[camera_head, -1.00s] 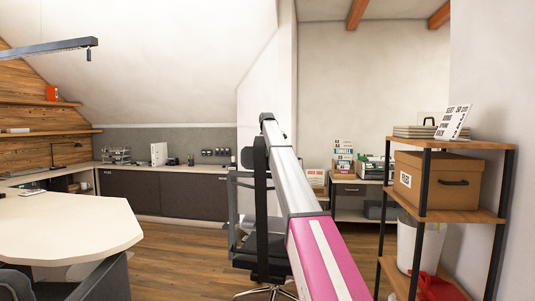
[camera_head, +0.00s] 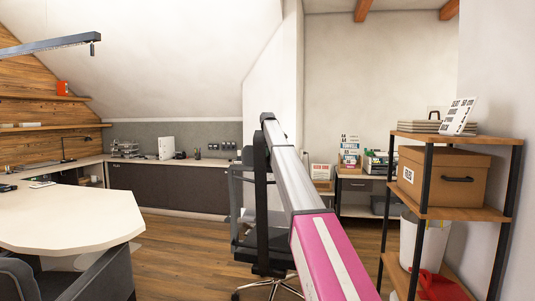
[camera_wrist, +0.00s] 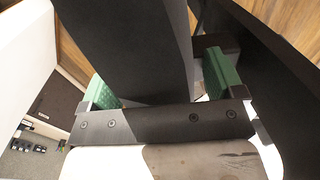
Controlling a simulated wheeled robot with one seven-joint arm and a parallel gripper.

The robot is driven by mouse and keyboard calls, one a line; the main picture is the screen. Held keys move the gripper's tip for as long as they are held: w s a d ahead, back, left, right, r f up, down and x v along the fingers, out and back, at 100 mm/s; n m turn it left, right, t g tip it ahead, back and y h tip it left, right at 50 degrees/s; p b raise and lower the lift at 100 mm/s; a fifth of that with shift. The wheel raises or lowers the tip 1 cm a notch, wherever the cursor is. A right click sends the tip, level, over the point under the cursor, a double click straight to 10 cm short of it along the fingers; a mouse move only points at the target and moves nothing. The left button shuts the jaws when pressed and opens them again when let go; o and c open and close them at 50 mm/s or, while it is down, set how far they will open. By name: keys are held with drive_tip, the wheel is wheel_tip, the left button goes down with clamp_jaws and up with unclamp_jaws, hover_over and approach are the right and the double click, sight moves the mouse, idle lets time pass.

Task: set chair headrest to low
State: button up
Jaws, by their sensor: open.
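The office chair stands mostly behind my arm in the head view, with a dark mesh backrest (camera_head: 243,195) and a chrome foot base (camera_head: 270,285). A small dark piece (camera_head: 247,156) beside the arm's far end may be its headrest; I cannot tell its height setting. In the wrist view, my gripper (camera_wrist: 162,84) has its two green-padded fingers spread wide. A broad dark panel (camera_wrist: 130,45) lies between and beyond them, probably part of the chair. Whether the fingers touch it is unclear. My arm hides the gripper in the head view.
A pale desk (camera_head: 70,218) and grey armchair (camera_head: 105,275) are at the left. A shelf unit (camera_head: 455,213) with a cardboard box (camera_head: 440,180) stands close at the right. Cabinets (camera_head: 165,190) line the back wall. Wooden floor is open between desk and chair.

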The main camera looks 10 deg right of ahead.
drive_tip(key=shift+r, duration=0.15)
wheel_tip(320, 180, up, 10)
drive_tip(key=shift+r, duration=0.15)
drive_tip(key=shift+s, duration=0.1)
idle(0.4)
